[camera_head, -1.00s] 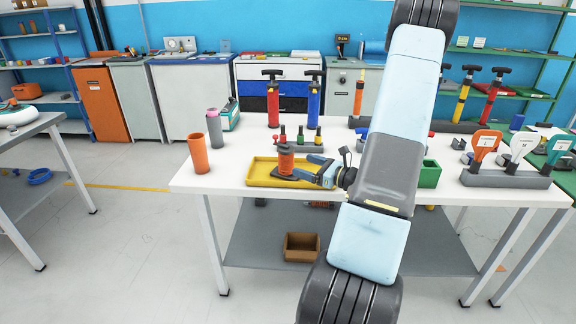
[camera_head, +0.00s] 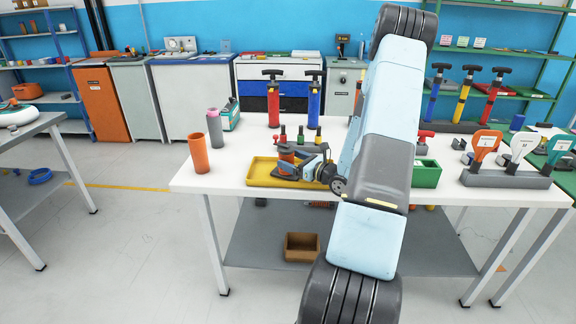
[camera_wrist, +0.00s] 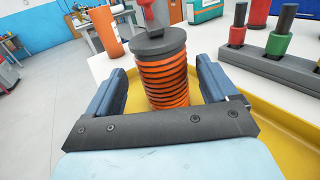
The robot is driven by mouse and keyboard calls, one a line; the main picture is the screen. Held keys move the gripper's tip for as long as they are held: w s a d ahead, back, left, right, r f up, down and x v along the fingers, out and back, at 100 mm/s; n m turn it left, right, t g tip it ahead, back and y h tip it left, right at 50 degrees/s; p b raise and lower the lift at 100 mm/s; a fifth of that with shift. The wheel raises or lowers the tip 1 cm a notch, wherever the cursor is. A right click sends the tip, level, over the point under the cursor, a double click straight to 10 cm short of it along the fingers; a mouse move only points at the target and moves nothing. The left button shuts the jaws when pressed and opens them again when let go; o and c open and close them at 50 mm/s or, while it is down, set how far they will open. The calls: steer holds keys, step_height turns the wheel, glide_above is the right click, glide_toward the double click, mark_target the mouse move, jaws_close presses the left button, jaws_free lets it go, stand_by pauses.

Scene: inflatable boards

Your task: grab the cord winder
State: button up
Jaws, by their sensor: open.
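The cord winder (camera_wrist: 163,78) is an orange-wound spool with a dark grey round top. It stands upright in the yellow tray (camera_head: 259,170) on the white table. In the wrist view it stands between the two blue fingers of my gripper (camera_wrist: 160,88), which are open with a visible gap on each side. In the head view the winder (camera_head: 286,155) is partly hidden behind my gripper (camera_head: 290,165).
An orange tube (camera_head: 199,153) and a grey-pink cylinder (camera_head: 214,128) stand left of the tray. A grey block with coloured plugs (camera_wrist: 275,65) is close by on the right. Red (camera_head: 273,101) and blue pumps (camera_head: 313,103) stand behind. A green box (camera_head: 427,174) is to the right.

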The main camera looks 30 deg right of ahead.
mark_target(282, 155)
steer(key=x, duration=0.5)
steer(key=shift+d, duration=0.1)
steer(key=shift+c, duration=0.3)
steer(key=c, duration=1.3)
steer(key=shift+r, duration=0.1)
